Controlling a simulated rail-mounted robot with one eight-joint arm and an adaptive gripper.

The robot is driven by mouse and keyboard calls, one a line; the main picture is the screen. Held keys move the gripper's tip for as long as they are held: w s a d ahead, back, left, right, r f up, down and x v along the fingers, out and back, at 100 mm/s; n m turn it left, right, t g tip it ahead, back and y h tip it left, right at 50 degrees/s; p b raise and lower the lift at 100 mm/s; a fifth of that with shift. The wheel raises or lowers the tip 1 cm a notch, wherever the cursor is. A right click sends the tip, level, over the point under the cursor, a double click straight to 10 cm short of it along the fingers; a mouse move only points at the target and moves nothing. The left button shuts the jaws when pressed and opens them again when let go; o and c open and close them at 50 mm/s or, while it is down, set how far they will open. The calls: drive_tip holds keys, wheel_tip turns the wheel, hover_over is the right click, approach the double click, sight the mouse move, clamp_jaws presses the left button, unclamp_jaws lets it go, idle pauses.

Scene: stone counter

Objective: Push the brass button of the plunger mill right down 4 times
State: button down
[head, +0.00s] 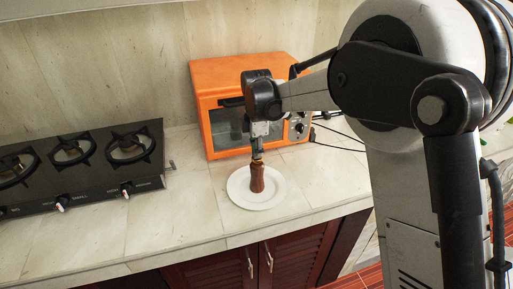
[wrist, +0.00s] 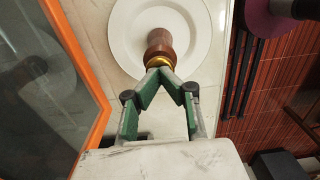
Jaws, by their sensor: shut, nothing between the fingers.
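The plunger mill (head: 257,180) is a brown wooden body standing upright on a white plate (head: 238,196). It also shows in the wrist view (wrist: 158,42), with a brass collar or button (wrist: 158,60) at its top end. My gripper (head: 257,153) is directly above the mill, pointing down, with its fingers shut and empty. In the wrist view, the fingertips (wrist: 160,73) meet right at the brass part and cover some of it. I cannot tell whether they touch it or how far down the button is.
An orange toaster oven (head: 205,113) stands close behind the plate. A black gas stove (head: 85,165) is at the left. The stone counter (head: 150,215) between stove and plate is clear. Its front edge, above dark red cabinets (head: 215,270), is near the plate.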

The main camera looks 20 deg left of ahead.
drive_tip(key=shift+f+b, duration=1.05)
drive_tip(key=shift+f, duration=0.2)
drive_tip(key=shift+r, duration=0.15)
wheel_tip(320, 180, up, 14)
drive_tip(key=shift+p, duration=0.35)
idle(0.3)
idle(0.3)
drive_tip(key=shift+d, duration=0.1)
